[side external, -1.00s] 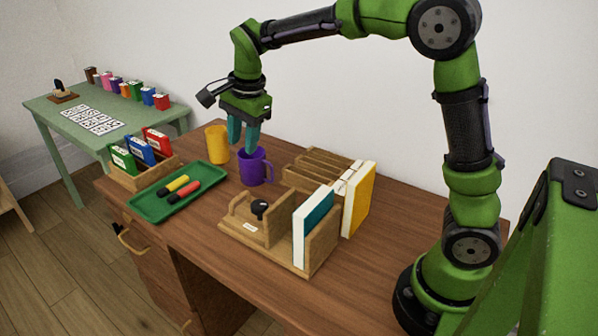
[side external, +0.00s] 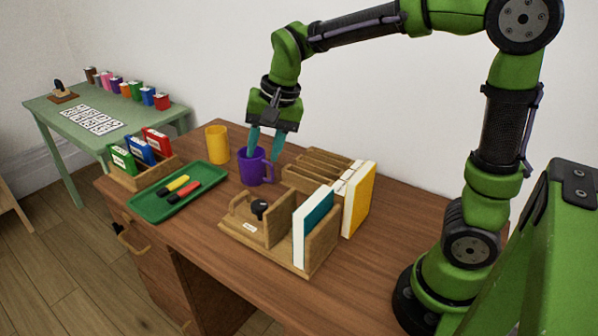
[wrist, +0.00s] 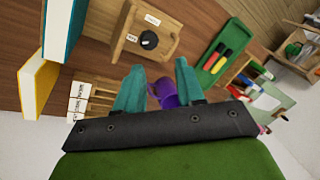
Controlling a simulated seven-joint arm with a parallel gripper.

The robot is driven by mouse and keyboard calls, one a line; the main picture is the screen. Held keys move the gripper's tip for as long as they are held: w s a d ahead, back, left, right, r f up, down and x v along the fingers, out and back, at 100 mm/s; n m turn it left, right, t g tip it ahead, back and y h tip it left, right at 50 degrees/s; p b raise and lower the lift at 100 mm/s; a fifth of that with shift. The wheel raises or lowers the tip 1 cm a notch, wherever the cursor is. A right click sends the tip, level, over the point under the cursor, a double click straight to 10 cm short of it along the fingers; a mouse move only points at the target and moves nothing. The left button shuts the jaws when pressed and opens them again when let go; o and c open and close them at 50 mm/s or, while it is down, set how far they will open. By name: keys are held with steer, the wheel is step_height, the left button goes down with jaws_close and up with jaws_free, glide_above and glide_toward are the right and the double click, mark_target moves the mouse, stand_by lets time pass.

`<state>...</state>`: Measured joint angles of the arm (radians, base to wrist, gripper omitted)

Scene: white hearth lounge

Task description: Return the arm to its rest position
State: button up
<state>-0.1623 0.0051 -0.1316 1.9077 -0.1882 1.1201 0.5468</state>
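My gripper (side external: 262,157) hangs at the end of the bent arm, over the back part of the brown desk (side external: 215,232). Its two teal fingers are spread apart with nothing held between them; the gap also shows in the wrist view (wrist: 158,65). A purple mug (side external: 255,174) stands upright on the desk just by the fingertips in the side view. In the wrist view the purple mug (wrist: 167,93) shows beyond the gap between the fingers. Whether a finger touches the mug, I cannot tell.
Near the mug stand a yellow mug (side external: 217,146), a green tray (side external: 150,206) with markers, a wooden book holder (side external: 279,256) and a slotted wooden rack (side external: 318,164). A box of coloured card packs (side external: 166,172) sits left. The wall is behind.

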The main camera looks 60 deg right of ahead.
steer(key=s+r+n+t, duration=0.2)
steer(key=s+n+t, duration=0.2)
steer(key=s, duration=1)
steer(key=shift+s+n+y, duration=0.4)
steer(key=shift+n, duration=0.6)
